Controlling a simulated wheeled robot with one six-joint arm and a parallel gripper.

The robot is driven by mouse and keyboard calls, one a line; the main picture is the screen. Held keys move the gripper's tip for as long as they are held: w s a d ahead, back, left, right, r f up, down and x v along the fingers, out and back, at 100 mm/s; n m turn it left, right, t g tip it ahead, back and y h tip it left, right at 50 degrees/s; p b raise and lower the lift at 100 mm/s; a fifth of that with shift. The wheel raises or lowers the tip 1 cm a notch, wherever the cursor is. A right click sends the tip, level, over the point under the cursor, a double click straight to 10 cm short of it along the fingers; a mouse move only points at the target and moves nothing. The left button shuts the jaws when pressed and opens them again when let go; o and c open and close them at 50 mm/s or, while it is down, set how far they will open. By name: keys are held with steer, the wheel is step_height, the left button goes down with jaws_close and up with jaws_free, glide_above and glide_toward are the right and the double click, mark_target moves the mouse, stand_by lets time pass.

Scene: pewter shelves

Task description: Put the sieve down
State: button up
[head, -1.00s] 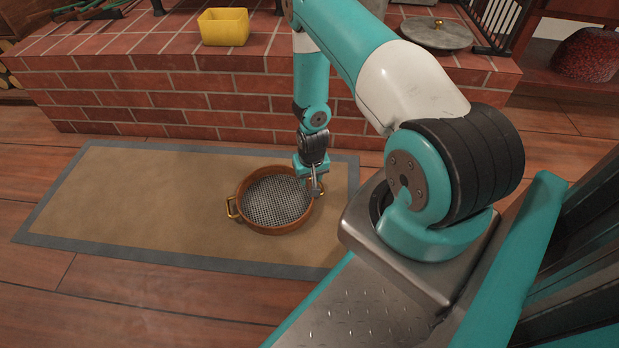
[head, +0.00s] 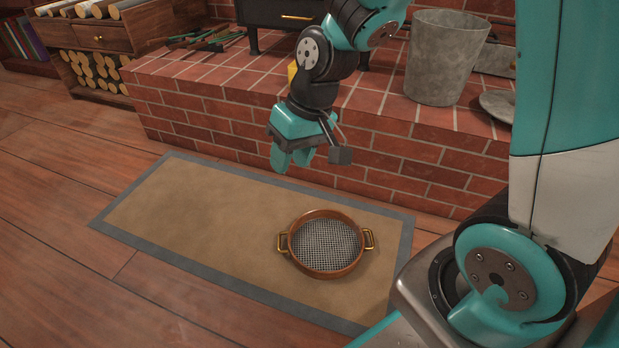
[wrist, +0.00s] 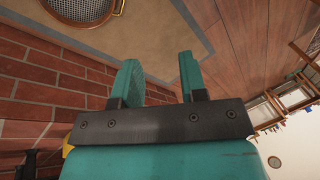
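The sieve (head: 327,244) is a round copper-brown pan with a grey mesh and two brass handles. It lies flat on the tan mat with a grey border (head: 200,215), near the mat's right end. Part of the sieve also shows at the top left of the wrist view (wrist: 82,8). My gripper (head: 291,165) is raised above the far side of the mat, in front of the brick hearth and apart from the sieve. In the wrist view its two teal fingers (wrist: 160,75) stand apart with nothing between them.
The brick hearth (head: 250,128) runs behind the mat. On it stand a grey bucket (head: 444,60), a grey lid (head: 497,104) and some green-handled tools (head: 215,38). A wooden rack with logs (head: 95,70) is at the back left. The mat's left part is clear.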

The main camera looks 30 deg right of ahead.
steer(key=s+a+r+n, duration=0.2)
steer(key=s+a+r, duration=0.1)
steer(key=s+r, duration=0.2)
steer(key=s+a+r+n+g, duration=0.1)
steer(key=s+a+r+n, duration=0.2)
steer(key=s, duration=0.7)
steer(key=shift+s+r+n+y, duration=0.2)
steer(key=shift+r+n+y, duration=0.15)
steer(key=shift+r, duration=0.55)
